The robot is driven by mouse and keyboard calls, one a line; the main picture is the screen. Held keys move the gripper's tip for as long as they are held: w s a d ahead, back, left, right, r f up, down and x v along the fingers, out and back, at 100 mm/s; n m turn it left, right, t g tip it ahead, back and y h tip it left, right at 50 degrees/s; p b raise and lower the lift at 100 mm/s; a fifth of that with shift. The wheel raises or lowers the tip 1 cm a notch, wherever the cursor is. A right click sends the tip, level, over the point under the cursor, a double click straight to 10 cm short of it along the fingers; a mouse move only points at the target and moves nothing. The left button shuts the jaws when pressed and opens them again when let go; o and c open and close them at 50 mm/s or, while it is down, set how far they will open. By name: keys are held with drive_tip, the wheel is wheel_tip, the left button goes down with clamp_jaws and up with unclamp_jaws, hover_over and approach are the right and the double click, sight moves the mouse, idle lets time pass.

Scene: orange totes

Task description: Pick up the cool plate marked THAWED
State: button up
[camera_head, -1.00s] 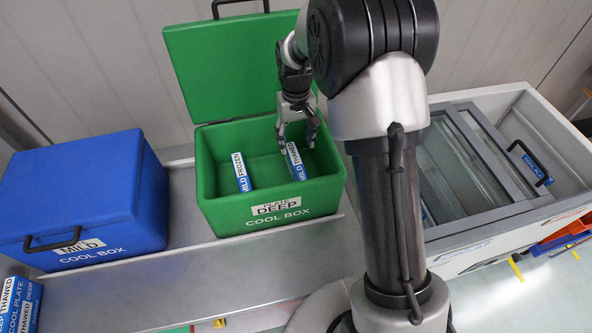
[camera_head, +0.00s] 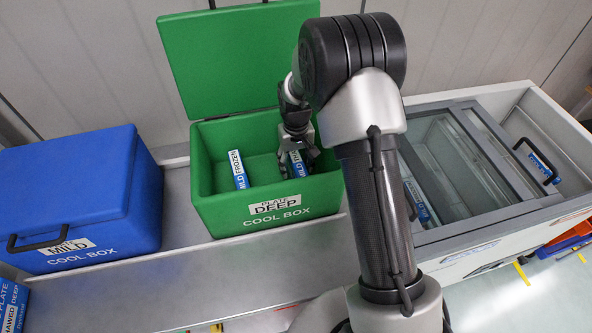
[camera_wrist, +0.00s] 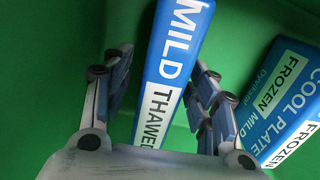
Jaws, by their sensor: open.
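The cool plate marked THAWED (camera_wrist: 165,75) is a blue and white block reading MILD THAWED. It stands inside the green cool box (camera_head: 318,200), toward its right side, and in the head view its top (camera_head: 298,166) shows partly under my gripper. My gripper (camera_head: 300,160) is open and lowered into the box. In the wrist view my gripper (camera_wrist: 158,100) has its fingers on both sides of the plate, with a gap at the left finger. Whether the right finger touches the plate I cannot tell.
A second cool plate, marked FROZEN (camera_head: 238,170), stands left of it in the same box. The green lid (camera_head: 235,60) is open behind. A closed blue cool box (camera_head: 80,195) is at the left. A glass-topped freezer (camera_head: 480,235) is at the right.

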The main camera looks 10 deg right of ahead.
drive_tip(key=shift+r, duration=0.1)
drive_tip(key=shift+c, duration=0.3)
clamp_jaws()
idle(0.4)
